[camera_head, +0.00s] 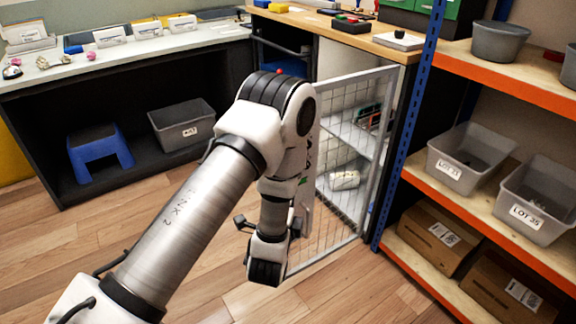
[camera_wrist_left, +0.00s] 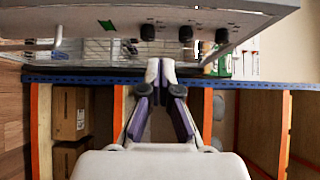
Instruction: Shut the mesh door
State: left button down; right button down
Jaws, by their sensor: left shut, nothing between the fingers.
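The mesh door (camera_head: 338,215) is a grey-framed wire panel on the cabinet under the wooden counter. It stands ajar, angled out from the cabinet, and shelves show through the mesh. My left arm crosses in front of its left edge in the head view, where the fingertips are hidden. In the left wrist view, my left gripper (camera_wrist_left: 160,68) is shut and empty. Its tips are close to the lower edge of a grey panel (camera_wrist_left: 200,22) with dark knobs and a green mark, with mesh (camera_wrist_left: 95,48) behind it. I cannot tell whether they touch. My right gripper is not in view.
A blue rack post (camera_head: 408,130) stands right beside the door, with orange-edged shelves holding grey bins (camera_head: 468,158) and cardboard boxes (camera_head: 440,238). A blue stool (camera_head: 98,150) and a grey bin (camera_head: 182,124) sit under the left counter. The wooden floor (camera_head: 60,245) at left is clear.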

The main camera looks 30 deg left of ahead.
pick_arm(q)
jog(key=w+a+f+b, duration=0.1)
jog(key=w+a, duration=0.5)
jog(key=w, duration=0.2)
jog(key=shift+a, duration=0.1)
